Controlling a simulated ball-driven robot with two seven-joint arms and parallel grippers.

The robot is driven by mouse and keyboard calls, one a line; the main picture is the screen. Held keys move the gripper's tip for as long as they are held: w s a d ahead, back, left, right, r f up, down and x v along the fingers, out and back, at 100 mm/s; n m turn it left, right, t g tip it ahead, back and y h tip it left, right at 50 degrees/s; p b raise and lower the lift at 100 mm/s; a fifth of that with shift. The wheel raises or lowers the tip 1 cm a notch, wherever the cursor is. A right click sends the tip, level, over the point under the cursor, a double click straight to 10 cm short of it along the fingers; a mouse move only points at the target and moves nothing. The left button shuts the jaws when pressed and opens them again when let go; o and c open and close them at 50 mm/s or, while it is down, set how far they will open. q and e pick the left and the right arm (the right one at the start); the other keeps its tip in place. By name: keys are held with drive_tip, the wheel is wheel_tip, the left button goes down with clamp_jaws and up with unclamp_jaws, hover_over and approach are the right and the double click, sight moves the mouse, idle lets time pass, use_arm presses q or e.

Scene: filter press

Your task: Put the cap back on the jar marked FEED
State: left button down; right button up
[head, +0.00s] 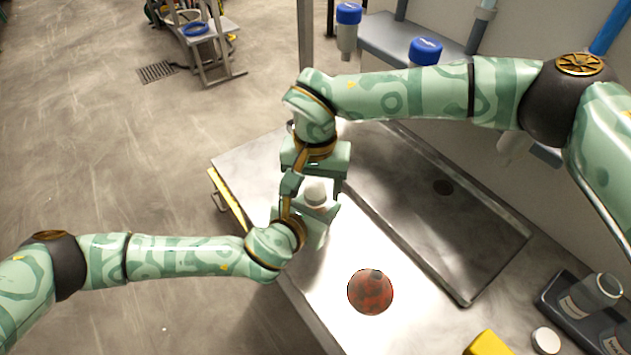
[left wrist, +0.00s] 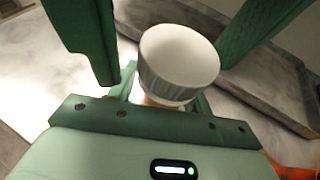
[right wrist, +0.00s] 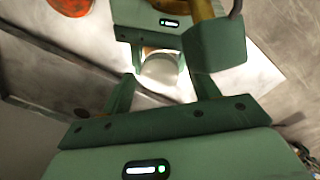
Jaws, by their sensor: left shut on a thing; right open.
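My left gripper (head: 308,218) is shut on a small jar (left wrist: 155,101), mostly hidden by the fingers. A white ribbed cap (left wrist: 178,65) shows above the jar, also in the head view (head: 315,191) and right wrist view (right wrist: 160,69). Whether it is seated cannot be told. My right gripper (right wrist: 163,85) is open, its fingers on either side of the cap with gaps. No label on the held jar is readable. A loose white cap (head: 546,340) lies on the bench at lower right, beside labelled jars (head: 590,296) whose words are too small to read.
The jars stand in a dark tray (head: 548,302). A sunken basin (head: 440,220) lies right of the grippers. Blue-topped bottles (head: 425,50) are at the back wall.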

drive_tip(key=c, duration=1.1)
drive_tip(key=shift+o, duration=0.2)
drive_tip(key=m, duration=1.3)
drive_tip(key=o, duration=1.1)
drive_tip(key=shift+r, duration=0.1)
drive_tip(key=shift+r, duration=2.15)
drive_tip(key=shift+c, duration=0.2)
